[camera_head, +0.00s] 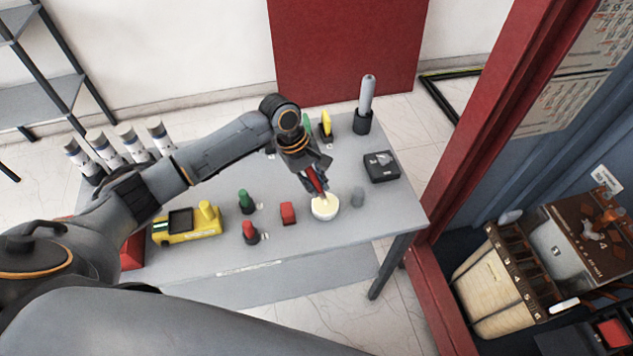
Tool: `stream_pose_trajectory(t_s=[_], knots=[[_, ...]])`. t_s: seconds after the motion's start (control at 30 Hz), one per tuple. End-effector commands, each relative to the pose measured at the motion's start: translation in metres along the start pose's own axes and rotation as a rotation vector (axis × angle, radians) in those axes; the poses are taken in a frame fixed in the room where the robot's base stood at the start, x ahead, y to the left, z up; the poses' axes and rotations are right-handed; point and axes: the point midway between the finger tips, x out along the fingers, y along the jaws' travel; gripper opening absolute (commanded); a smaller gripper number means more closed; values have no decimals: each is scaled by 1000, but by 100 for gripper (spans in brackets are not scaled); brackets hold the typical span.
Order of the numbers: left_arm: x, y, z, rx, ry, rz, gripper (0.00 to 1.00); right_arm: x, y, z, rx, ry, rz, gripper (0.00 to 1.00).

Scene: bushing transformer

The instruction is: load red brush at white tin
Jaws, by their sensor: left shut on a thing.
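A white tin (324,209) stands on the grey table, right of the red block. My left gripper (314,183) is above the tin, pointing down, and is shut on the red brush (317,181). The brush is tilted, with its lower end at the tin's opening. I cannot tell how deep the bristles reach. My right gripper is not in view.
The grey table (330,236) holds a red block (288,213), green and red knobbed items, a yellow device (188,224) and a black box (381,166). Several white cylinders stand at the left. A red-framed cabinet (440,220) is close on the right.

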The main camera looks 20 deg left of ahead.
Motion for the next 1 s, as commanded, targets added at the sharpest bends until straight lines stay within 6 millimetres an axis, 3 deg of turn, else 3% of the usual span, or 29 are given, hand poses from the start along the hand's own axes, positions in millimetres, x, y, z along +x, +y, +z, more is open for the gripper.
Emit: stream_pose_trajectory(t_s=[1.0], knots=[[2, -2, 0, -1, -1, -5, 0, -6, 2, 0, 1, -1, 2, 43]])
